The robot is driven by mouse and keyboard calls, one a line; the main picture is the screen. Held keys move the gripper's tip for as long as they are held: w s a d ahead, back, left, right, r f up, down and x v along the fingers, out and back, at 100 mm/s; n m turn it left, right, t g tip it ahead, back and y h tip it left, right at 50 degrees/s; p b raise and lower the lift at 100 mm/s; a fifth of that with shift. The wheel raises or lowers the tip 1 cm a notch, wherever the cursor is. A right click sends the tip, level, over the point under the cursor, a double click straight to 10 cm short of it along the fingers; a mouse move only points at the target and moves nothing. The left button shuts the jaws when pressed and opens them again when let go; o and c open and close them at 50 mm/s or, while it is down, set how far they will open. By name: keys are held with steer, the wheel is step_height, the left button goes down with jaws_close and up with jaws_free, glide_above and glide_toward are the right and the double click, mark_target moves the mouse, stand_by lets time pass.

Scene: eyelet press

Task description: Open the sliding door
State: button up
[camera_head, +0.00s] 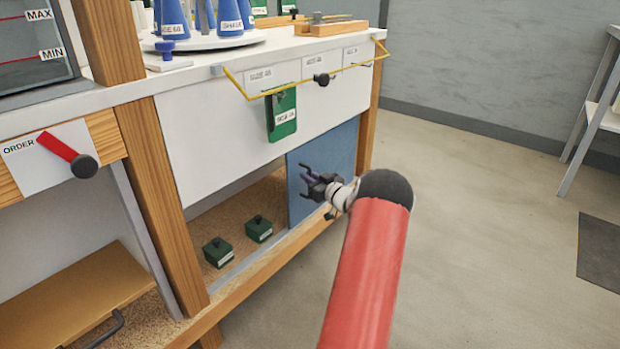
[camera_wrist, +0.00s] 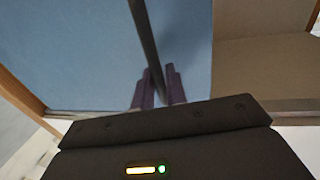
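The sliding door (camera_head: 335,155) is a flat blue panel at the right end of the lower cabinet bay. The left part of that bay is open. In the wrist view the door (camera_wrist: 70,50) fills the left and middle, and its edge borders the brown interior. A dark bar handle (camera_wrist: 145,40) runs down the door face. My gripper (camera_head: 308,178) is at the door's face near its left side. In the wrist view its purple fingers (camera_wrist: 159,88) lie close on both sides of the bar and look shut on it. The finger tips are partly hard to make out.
Two dark green boxes (camera_head: 219,252) (camera_head: 259,229) sit on the speckled shelf in the open part. A yellow rail (camera_head: 310,82) and a green tag (camera_head: 281,114) hang above on the white front. A red lever (camera_head: 58,147) is at left.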

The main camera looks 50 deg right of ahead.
steer(key=shift+o, duration=1.1)
steer(key=s+a, duration=0.1)
steer(key=s, duration=0.6)
steer(key=shift+s+p, duration=0.35)
steer(key=shift+s, duration=0.05)
steer(key=shift+s, duration=0.1)
